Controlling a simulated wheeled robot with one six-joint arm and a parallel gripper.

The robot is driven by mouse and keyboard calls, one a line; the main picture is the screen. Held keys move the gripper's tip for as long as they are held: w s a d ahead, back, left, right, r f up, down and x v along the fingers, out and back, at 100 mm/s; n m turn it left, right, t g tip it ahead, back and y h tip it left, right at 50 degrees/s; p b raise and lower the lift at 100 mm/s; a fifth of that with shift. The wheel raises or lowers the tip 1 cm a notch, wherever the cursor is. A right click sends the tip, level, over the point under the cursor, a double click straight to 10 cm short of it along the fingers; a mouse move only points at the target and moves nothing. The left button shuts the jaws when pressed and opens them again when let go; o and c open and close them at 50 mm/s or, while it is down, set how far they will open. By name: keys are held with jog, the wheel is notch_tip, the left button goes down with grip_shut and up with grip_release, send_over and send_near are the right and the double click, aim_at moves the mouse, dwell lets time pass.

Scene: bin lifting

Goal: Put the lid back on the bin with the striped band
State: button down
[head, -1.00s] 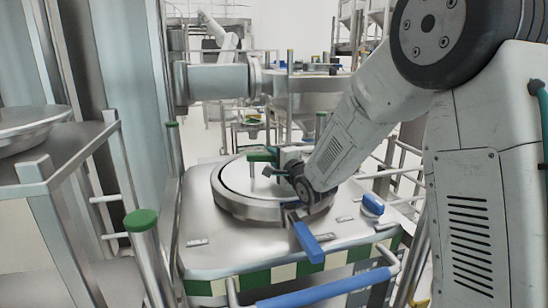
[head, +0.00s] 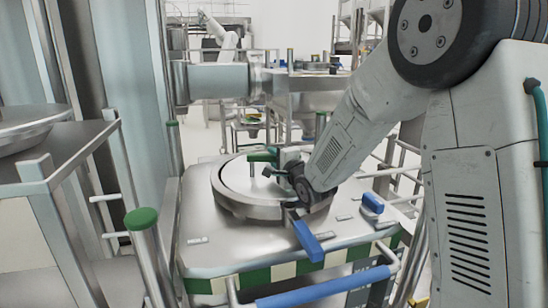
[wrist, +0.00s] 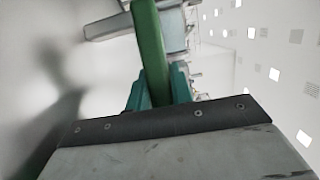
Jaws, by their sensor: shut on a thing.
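The bin (head: 215,262) stands in front of me, with a green-and-white striped band (head: 255,277) around its top edge. A round steel rim (head: 225,203) stands on its top. The pale round lid (head: 236,178) is over the opening, inside or just above this rim; I cannot tell if it is fully seated. My gripper (head: 284,166) is shut on the lid's green handle (head: 263,155). The green handle also shows between the teal fingers in the wrist view (wrist: 152,50). My wrist hides the right part of the lid and rim.
A blue lever (head: 308,241) sticks out at the rim's front, and a blue clamp (head: 372,203) is at the right. A blue-gripped rail (head: 325,289) runs along the front. A green-capped post (head: 141,220) and a rack holding a steel dish (head: 30,128) stand left.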

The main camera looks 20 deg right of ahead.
jog(key=shift+s+f, duration=0.1)
jog(key=shift+f, duration=0.5)
dwell(0.3)
dwell(0.4)
jog(key=c, duration=1.2)
grip_release()
jog(key=shift+o, duration=0.2)
jog(key=shift+f, duration=0.25)
jog(key=v, duration=0.7)
jog(key=shift+s+d+r, duration=0.15)
jog(key=shift+s+r, duration=0.1)
jog(key=shift+s, duration=0.05)
jog(key=shift+r, duration=0.1)
